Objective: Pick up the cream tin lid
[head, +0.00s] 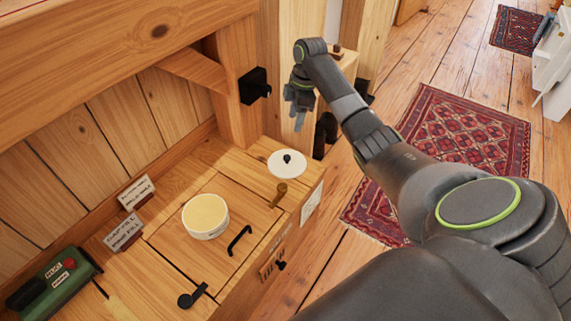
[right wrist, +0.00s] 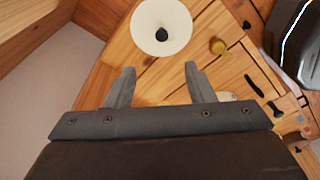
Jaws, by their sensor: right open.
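The cream tin lid (head: 287,164) is a round pale disc with a small black knob, lying on the wooden cabinet top near its far right corner. In the right wrist view the lid (right wrist: 161,26) lies beyond the fingertips, with its knob towards me. My right gripper (head: 300,112) is above and beyond the lid in the head view, apart from it. In the right wrist view its two fingers (right wrist: 155,70) are spread and empty. An open cream tin (head: 205,216) with pale yellow content stands on the cabinet top. My left gripper is not in view.
A brass-coloured knob (head: 279,194) stands close to the lid. A black handle (head: 239,240), two small signs (head: 136,193) and a green box (head: 55,284) are on the cabinet top. A wooden post with a black bracket (head: 254,86) rises behind the lid.

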